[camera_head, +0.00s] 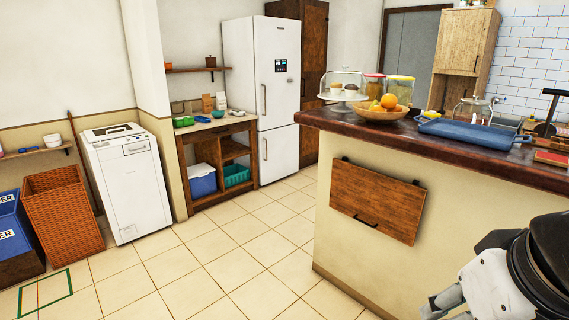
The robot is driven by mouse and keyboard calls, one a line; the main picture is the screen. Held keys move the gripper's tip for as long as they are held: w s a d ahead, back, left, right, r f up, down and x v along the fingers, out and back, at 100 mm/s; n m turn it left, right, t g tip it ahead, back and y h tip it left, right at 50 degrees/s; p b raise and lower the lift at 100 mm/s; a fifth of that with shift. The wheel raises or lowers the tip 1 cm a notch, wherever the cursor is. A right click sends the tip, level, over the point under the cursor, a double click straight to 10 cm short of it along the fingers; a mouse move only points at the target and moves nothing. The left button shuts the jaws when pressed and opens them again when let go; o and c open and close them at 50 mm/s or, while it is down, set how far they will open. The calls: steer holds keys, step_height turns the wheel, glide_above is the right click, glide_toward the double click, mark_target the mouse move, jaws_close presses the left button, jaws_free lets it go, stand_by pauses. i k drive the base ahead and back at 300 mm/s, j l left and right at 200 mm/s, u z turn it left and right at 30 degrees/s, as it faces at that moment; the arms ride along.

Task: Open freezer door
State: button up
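A tall white fridge-freezer (263,85) stands against the back wall, left of a dark wooden cabinet. Its upper door (282,80) has a small dark display panel and a vertical handle (264,99) on its left side. Its lower door (280,150) is shorter, with a handle (265,149) also on the left. Both doors are shut. Part of my arm shows at the lower right corner, far from the fridge. The fingertips of my gripper cannot be made out.
A counter island (375,205) with a fruit bowl (379,115) and a blue tray (470,133) fills the right side. A white washing machine (127,185), wicker basket (62,220) and wooden shelf unit (214,132) line the left. Tiled floor (230,262) between them is clear.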

mark_target(279, 148)
steer(key=i+j+u, duration=0.25)
steer(key=i, duration=0.6)
steer(key=i+u, duration=0.3)
steer(key=i, duration=2.7)
steer(key=i+z, duration=0.1)
steer(key=i, duration=0.45)
steer(key=i+j+z, duration=0.15)
steer(key=i, duration=0.4)
steer(key=i+z, duration=0.1)
steer(key=i, duration=0.45)
steer(key=i+j+z, duration=0.15)
steer(key=i+z, duration=0.25)
steer(key=i+j+z, duration=0.65)
steer(key=z, duration=0.15)
steer(key=i+j+z, duration=0.2)
steer(key=j+z, duration=0.2)
steer(key=j, duration=0.05)
